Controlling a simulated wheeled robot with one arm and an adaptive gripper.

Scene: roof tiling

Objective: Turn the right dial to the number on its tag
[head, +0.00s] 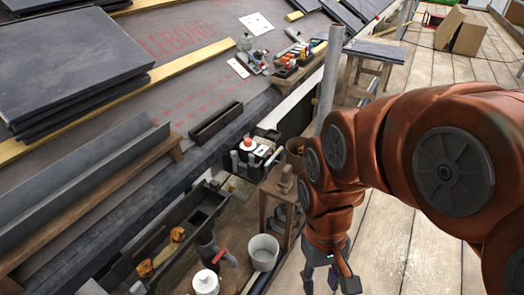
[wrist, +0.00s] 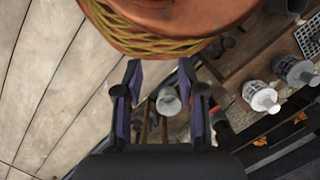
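A black box (head: 240,163) sits on the wooden ledge near the middle of the head view. Small white and orange-red round parts show on and beside it. They may be the dials, but they are too small to tell which is the right one, and no number or tag can be read. My gripper (head: 322,274) hangs low at the bottom of the head view, below and to the right of the box and apart from it. In the wrist view my gripper (wrist: 160,75) has its two fingers wide apart with nothing held. No dial can be made out in the wrist view.
A white bucket (head: 263,252) stands left of my gripper; a pale bucket (wrist: 168,101) shows between the fingers. A wooden stool (head: 280,205) stands between box and gripper. A grey pole (head: 330,75) rises beyond. Slates (head: 70,55) lie upper left. Plank floor is open right.

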